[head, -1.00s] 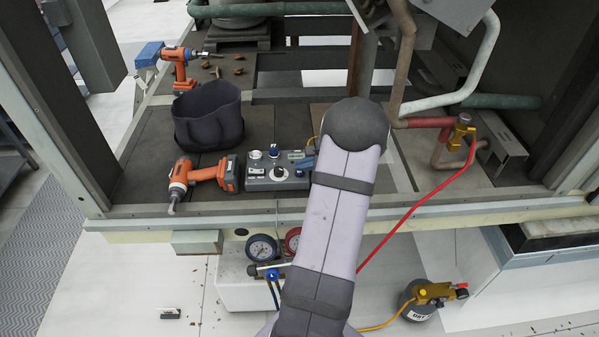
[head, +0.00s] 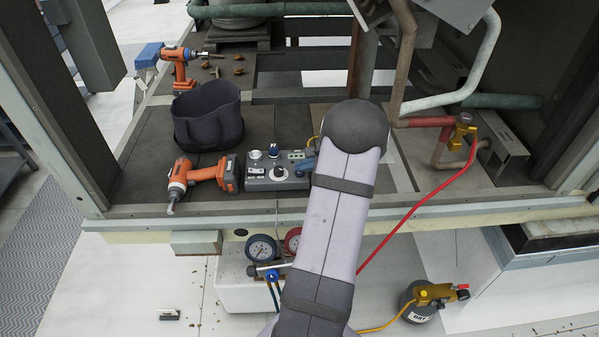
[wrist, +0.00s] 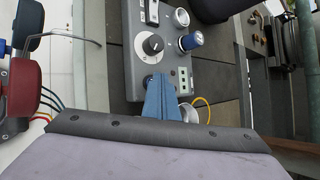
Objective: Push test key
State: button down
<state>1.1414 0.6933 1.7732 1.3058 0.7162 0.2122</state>
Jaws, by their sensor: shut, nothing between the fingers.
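A grey control box (head: 262,184) stands on the dark deck. It carries a black knob (wrist: 153,44), a blue-capped control (wrist: 191,41), a round pale button (wrist: 181,17), a rocker switch (wrist: 152,12) and a small panel with pale green keys (wrist: 184,80). I cannot read which control is the test key. My gripper (wrist: 158,77) is shut and empty, its blue fingers over the box's edge beside the small key panel, below the knob in the wrist view. Contact cannot be told. In the head view my gripper (head: 305,166) is partly hidden by my arm at the box's right end.
An orange drill (head: 205,174) lies left of the box, with a dark bag (head: 208,117) behind. Gauges (head: 261,248) hang in front below the deck edge. A red hose (head: 418,204) and pipes stand at right.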

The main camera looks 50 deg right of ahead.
aim_at(303, 176)
jog(key=shift+r+p, duration=0.5)
jog(key=shift+r, duration=0.3)
notch_tip(303, 176, up, 5)
jog(key=p, duration=0.3)
dwell(0.5)
dwell(0.6)
